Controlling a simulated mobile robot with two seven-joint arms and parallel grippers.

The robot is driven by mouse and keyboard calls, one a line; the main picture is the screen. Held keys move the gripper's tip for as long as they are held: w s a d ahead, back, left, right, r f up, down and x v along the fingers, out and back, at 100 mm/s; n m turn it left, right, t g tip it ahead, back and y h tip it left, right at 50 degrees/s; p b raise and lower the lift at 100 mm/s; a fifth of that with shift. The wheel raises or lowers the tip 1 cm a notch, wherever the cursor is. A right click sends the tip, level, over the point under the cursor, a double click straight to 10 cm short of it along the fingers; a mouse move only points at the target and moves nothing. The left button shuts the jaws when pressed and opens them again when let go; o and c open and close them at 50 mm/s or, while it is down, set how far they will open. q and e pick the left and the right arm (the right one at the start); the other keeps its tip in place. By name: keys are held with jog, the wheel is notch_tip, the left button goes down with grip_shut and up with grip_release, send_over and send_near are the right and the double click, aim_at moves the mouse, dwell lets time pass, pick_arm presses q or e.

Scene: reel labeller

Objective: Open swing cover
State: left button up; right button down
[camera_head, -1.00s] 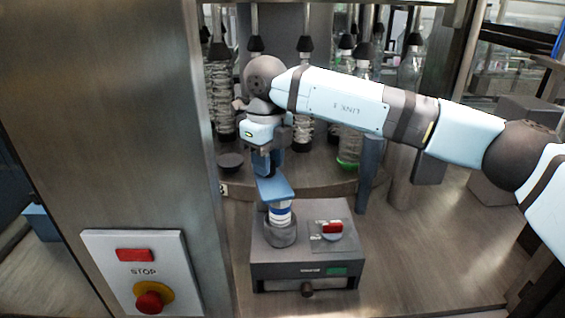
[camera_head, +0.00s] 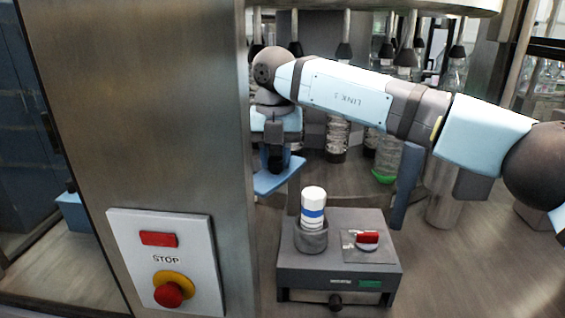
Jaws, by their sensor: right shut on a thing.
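The swing cover (camera_head: 280,180) is a flat blue plate, seen behind and to the left of the grey labeller box (camera_head: 340,267). It is clear of the white reel with a blue band (camera_head: 313,205), which stands upright in a round grey holder (camera_head: 311,238) on the box. My right gripper (camera_head: 274,158) points down and is shut on the cover's blue upper part. Its fingertips are partly hidden, so the exact grip is unclear. My left gripper is out of view.
A steel column (camera_head: 180,120) stands close on the left, with a stop panel (camera_head: 165,290) bearing a red button. The box carries a red switch (camera_head: 368,237). Bottles (camera_head: 386,160) stand behind my right arm. A blue-grey post (camera_head: 406,185) rises behind the box.

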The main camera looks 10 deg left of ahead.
aim_at(273, 157)
jog(key=shift+w+a+m, duration=0.2)
jog(key=shift+a+m, duration=0.15)
jog(key=shift+m, duration=0.25)
jog(key=c, duration=0.8)
grip_release()
jog(key=shift+r, duration=0.1)
notch_tip(273, 157, up, 14)
jog(key=shift+b, duration=0.45)
jog(key=shift+f, duration=0.2)
